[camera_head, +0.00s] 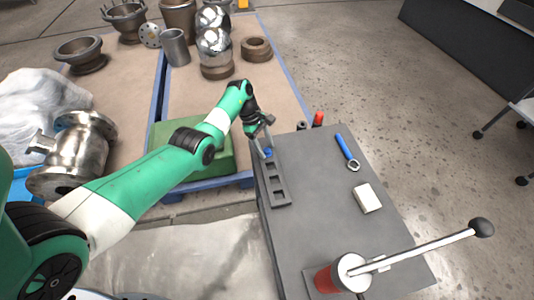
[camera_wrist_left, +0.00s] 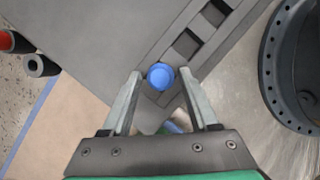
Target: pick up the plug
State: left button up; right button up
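The likely plug is a small round blue piece (camera_wrist_left: 160,76) at the end of a dark slotted rack (camera_head: 278,190). In the head view the blue piece (camera_head: 268,153) shows at the rack's far end, partly covered by my gripper. My left gripper (camera_head: 267,152) reaches down over that end. In the left wrist view my left gripper (camera_wrist_left: 160,74) is open, with one finger on each side of the blue piece and a gap at both sides. How deep the piece sits is hidden. My right gripper is in neither view.
The rack lies on a grey table (camera_head: 325,205). A blue-handled wrench (camera_head: 346,150), a white block (camera_head: 367,198) and a red valve with a long lever (camera_head: 340,274) are on it. Dark and red cylinders (camera_head: 318,119) stand at its far edge. Metal parts fill the left.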

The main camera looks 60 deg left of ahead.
pick_arm(q)
grip_shut()
